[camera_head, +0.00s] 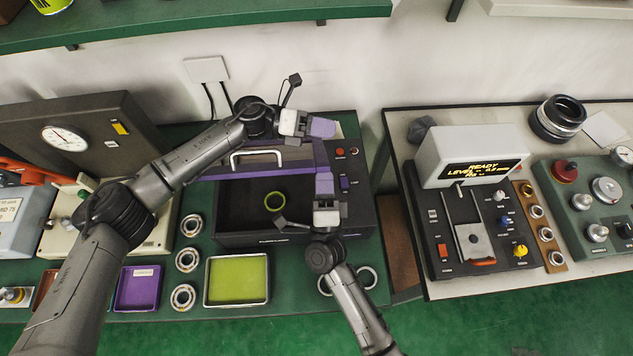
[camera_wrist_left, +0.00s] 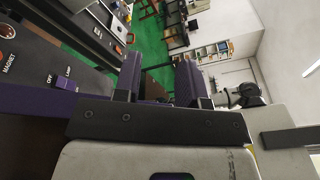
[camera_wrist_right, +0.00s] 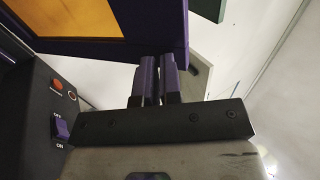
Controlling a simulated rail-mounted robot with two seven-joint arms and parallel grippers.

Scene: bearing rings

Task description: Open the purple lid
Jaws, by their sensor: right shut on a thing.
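The purple lid (camera_head: 290,152) stands raised above the black box (camera_head: 250,238), whose inside shows beneath it. The lid has a pale handle (camera_head: 257,155). In the right wrist view the purple lid (camera_wrist_right: 75,47) has an orange-yellow panel. A green ring (camera_head: 275,201) lies inside the box. My right gripper (camera_head: 324,184) is shut on the lid's right edge; its purple fingers are close together in the right wrist view (camera_wrist_right: 159,78). My left gripper (camera_head: 323,127) is beyond the lid's right end. Its fingers are apart and empty in the left wrist view (camera_wrist_left: 160,80).
Bearing rings (camera_head: 187,260), a yellow-green tray (camera_head: 237,280) and a purple tray (camera_head: 137,288) lie in front of the box. A grey-topped instrument (camera_head: 470,155) stands on the right-hand table. A green shelf (camera_head: 200,22) hangs above. The box's control panel (camera_head: 350,170) is close to both grippers.

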